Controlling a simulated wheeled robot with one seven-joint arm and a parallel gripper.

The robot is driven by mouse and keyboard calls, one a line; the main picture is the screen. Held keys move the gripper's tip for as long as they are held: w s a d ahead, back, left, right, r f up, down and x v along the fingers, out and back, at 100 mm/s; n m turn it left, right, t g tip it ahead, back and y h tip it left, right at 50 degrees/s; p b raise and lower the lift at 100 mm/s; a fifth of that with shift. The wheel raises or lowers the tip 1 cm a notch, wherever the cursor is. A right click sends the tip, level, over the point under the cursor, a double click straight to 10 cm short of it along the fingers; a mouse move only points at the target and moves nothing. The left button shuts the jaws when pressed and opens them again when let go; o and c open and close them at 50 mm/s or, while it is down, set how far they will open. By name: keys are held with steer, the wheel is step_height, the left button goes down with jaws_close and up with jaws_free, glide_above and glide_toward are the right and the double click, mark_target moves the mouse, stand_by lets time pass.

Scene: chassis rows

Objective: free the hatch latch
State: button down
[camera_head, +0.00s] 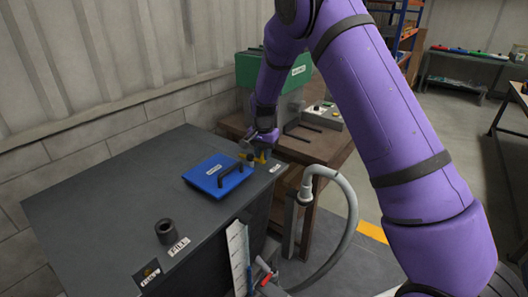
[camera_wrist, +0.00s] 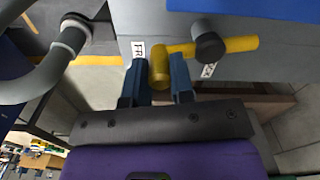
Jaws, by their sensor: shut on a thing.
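The hatch is a blue lid (camera_head: 217,175) with a black bar handle and a white label, lying flat on the dark grey tank top (camera_head: 110,190). Its edge shows in the wrist view (camera_wrist: 260,9). The hatch latch is a yellow bar (camera_wrist: 240,44) under a dark round knob (camera_wrist: 210,46), beside the lid's edge. In the head view the latch (camera_head: 262,158) is a small yellow patch, partly hidden by my gripper. My gripper (camera_wrist: 159,72) is shut on the yellow upright end of the latch, with a blue finger on each side.
A black filler neck (camera_head: 165,231) stands near the tank's front. A grey hose (camera_head: 351,205) curves close to the right of the tank. A red-handled part (camera_head: 264,265) and a white gauge strip (camera_head: 238,258) are on its side. A green-topped machine (camera_head: 272,70) stands behind.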

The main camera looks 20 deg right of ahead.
steer(key=shift+s+a+m, duration=0.35)
steer(key=shift+a+m, duration=0.05)
steer(key=shift+m, duration=0.7)
steer(key=c, duration=1)
jaws_free()
steer(key=shift+a, duration=0.1)
step_height(320, 180, up, 11)
steer(key=shift+f, duration=0.1)
